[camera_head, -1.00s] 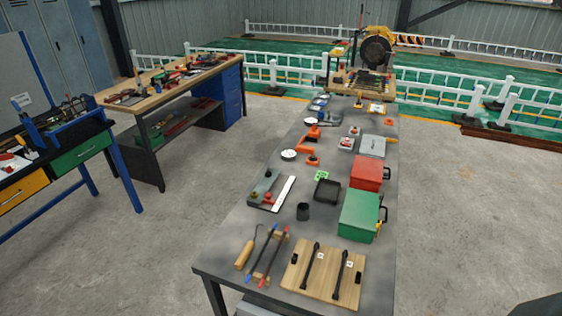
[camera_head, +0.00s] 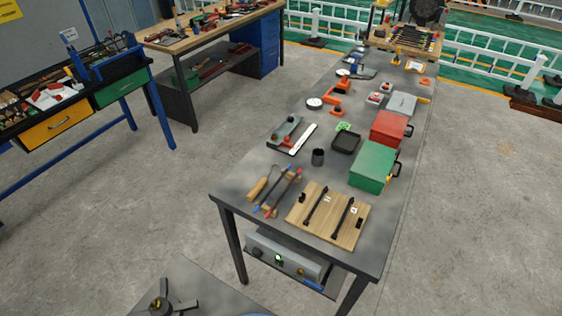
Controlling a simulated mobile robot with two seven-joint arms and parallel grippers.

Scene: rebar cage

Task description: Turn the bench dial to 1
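A grey control box (camera_head: 285,262) sits on a low shelf under the near end of the long bench (camera_head: 240,187). Its front carries a dark round knob (camera_head: 257,254) at the left, a small green-lit spot (camera_head: 278,259) near the middle and a yellowish round part (camera_head: 301,272) to the right. I cannot tell for certain which of these is the dial. Any numbers or pointer are too small to read. Neither of my grippers is in view.
The bench top holds a wooden board (camera_head: 325,229) with two dark bars, a green box (camera_head: 372,167), a red box (camera_head: 390,128) and hand tools. A grey surface (camera_head: 200,285) with a dark spoked part is at the bottom. Open floor lies right of the bench.

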